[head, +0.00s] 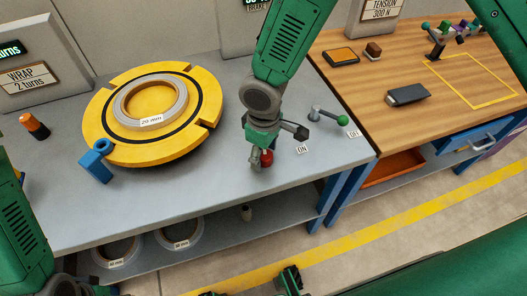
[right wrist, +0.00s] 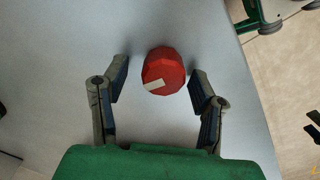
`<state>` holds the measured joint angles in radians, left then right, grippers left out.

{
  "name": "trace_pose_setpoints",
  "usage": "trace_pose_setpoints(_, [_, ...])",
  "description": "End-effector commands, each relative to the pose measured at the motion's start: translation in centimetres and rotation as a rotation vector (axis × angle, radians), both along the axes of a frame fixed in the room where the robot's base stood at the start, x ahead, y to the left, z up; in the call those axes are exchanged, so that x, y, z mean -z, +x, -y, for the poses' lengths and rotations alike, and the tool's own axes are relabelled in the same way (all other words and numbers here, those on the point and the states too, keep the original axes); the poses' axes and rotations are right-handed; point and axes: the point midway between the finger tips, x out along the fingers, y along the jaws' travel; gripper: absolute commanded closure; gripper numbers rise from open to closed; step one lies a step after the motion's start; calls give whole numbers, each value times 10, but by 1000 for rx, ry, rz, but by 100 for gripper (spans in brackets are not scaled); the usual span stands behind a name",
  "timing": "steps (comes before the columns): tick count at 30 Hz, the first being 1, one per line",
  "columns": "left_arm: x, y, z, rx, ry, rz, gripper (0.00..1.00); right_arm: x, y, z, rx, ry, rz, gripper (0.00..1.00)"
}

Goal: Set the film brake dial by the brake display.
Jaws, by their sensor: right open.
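The red film brake dial (head: 267,158) stands on the grey bench near its front edge, partly hidden by my right gripper (head: 276,148) in the head view. In the right wrist view the dial (right wrist: 164,68) is a faceted red knob with a white mark on its lower left. My right gripper (right wrist: 160,92) is open there, one finger on each side of the dial, with gaps on both sides. The brake display (head: 257,4) is at the top edge, cut off and partly behind my right arm, so its value cannot be read.
A yellow turntable (head: 95,115) with a coil (head: 186,95) fills the bench to the left, beside a blue block (head: 96,165). A green-knobbed lever (head: 328,116) lies right of the dial, between ON and OFF labels. The wooden table (head: 355,85) adjoins on the right.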

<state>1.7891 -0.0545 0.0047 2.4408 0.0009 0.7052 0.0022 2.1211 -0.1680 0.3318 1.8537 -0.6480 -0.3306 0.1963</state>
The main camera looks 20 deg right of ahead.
Motion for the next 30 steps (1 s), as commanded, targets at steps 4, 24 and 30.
trace_pose_setpoints(4, [0, 0, 0, 0, 0, 0, 47, 0, 0, -1, -1, 0, 0, 75])
trace_pose_setpoints(24, [-44, 0, 0, 0, 0, 0, 47, -4, 0, -3, -433, 1, 4, 96])
trace_pose_setpoints(30, [-44, 0, 0, 0, 0, 0, 47, -2, 0, -3, -476, 2, 7, 96])
